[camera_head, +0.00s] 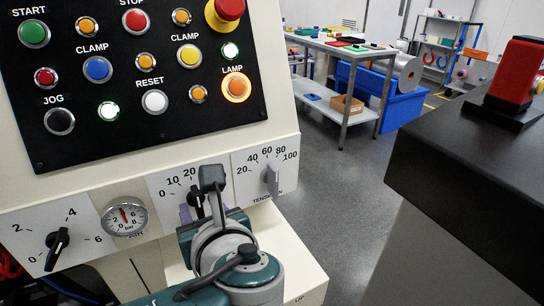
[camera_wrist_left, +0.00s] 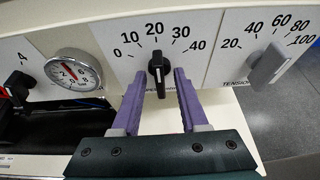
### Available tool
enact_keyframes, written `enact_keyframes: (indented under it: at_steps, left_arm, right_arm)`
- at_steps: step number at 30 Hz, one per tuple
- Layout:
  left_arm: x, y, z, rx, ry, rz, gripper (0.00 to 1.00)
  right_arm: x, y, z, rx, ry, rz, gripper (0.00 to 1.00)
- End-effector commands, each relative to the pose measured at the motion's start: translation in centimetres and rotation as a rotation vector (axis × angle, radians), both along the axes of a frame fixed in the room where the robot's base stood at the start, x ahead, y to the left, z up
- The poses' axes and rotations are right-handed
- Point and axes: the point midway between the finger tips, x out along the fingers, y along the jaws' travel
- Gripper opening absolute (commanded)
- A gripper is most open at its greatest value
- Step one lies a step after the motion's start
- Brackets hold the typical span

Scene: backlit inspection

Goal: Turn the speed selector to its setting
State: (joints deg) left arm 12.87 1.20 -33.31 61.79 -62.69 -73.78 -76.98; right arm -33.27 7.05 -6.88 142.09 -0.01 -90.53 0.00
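The speed selector is a black knob (camera_wrist_left: 158,68) on a white dial plate marked 0 to 40. In the left wrist view its white pointer line points up, about at 20. The label below it is mostly covered. In the head view the knob (camera_head: 196,196) is partly hidden by my arm. My left gripper (camera_wrist_left: 160,76) is open, with one purple finger on each side of the knob and a small gap showing on both sides. In the head view the gripper (camera_head: 194,213) is largely hidden behind its wrist. My right gripper is in neither view.
A grey tension knob (camera_head: 271,180) is right of the selector. A pressure gauge (camera_head: 125,216) and another black knob (camera_head: 57,246) are to the left. A button panel (camera_head: 125,75) is above. A dark-topped block (camera_head: 470,160) stands right, across open floor.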

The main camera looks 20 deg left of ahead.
Motion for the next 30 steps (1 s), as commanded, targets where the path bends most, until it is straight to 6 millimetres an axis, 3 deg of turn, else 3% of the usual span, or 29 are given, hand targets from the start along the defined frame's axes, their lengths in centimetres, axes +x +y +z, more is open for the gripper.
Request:
enact_keyframes:
  at_steps: [8,22,30]
  left_arm:
    - [-0.2,-0.2,0.1,-0.001,0.0,-0.001,0.44]
    - [-5.1,-6.0,3.2,-0.003,0.001,-0.001,0.44]
    - [-6.0,-7.0,3.8,0.0,0.0,0.001,0.44]
  right_arm:
    - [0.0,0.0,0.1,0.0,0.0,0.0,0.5]
    - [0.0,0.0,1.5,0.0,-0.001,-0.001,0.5]
    - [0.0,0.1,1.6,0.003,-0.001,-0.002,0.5]
